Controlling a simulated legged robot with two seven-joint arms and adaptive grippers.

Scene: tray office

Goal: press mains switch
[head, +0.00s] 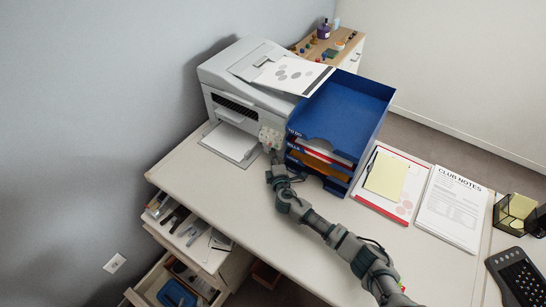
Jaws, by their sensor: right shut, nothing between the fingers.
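The grey-white printer (255,98) stands at the back left of the desk. A small pale panel (270,136) with darker marks shows at its front right corner, beside the blue trays. I cannot make out a mains switch on it; it may be too small or hidden behind my gripper. My right arm reaches in from the bottom right. My right gripper (274,157) is shut and empty, close in front of this panel; I cannot tell whether it touches. My left gripper is not in view.
Blue stacked trays (350,105) stand tight against the printer's right. A clipboard (405,206), printed notes (453,208) and a black keypad device (518,277) lie to the right. Open drawers (201,252) stick out at left. A wall socket (115,263) is low on the left wall.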

